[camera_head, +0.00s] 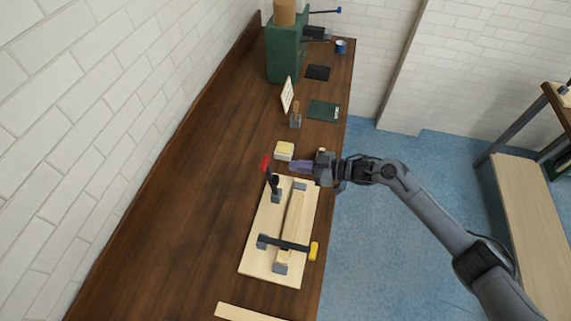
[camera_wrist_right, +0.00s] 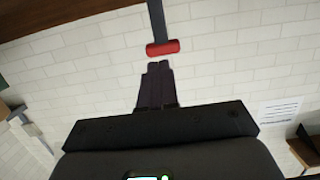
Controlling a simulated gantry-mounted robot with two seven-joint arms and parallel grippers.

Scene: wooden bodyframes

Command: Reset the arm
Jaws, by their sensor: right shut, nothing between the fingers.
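My right arm (camera_head: 440,220) reaches in from the lower right of the head view. Its gripper (camera_head: 294,167) is shut and empty, pointing left above the far end of a light wooden board (camera_head: 258,255). In the right wrist view the closed fingers (camera_wrist_right: 156,84) point at a white brick wall. A clamp with a red handle (camera_head: 265,163) stands at the board's far end, just left of the fingertips; its red handle also shows in the right wrist view (camera_wrist_right: 162,47). I cannot tell whether fingers and clamp touch. My left gripper is not in view.
A bar clamp with a yellow handle (camera_head: 314,251) lies across a wooden strip (camera_head: 293,222) on the board. A yellow-topped block (camera_head: 284,150), a green tablet-like item (camera_head: 323,110) and a green cabinet (camera_head: 286,55) stand farther along the brown bench (camera_head: 170,220). The bench's left side is clear.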

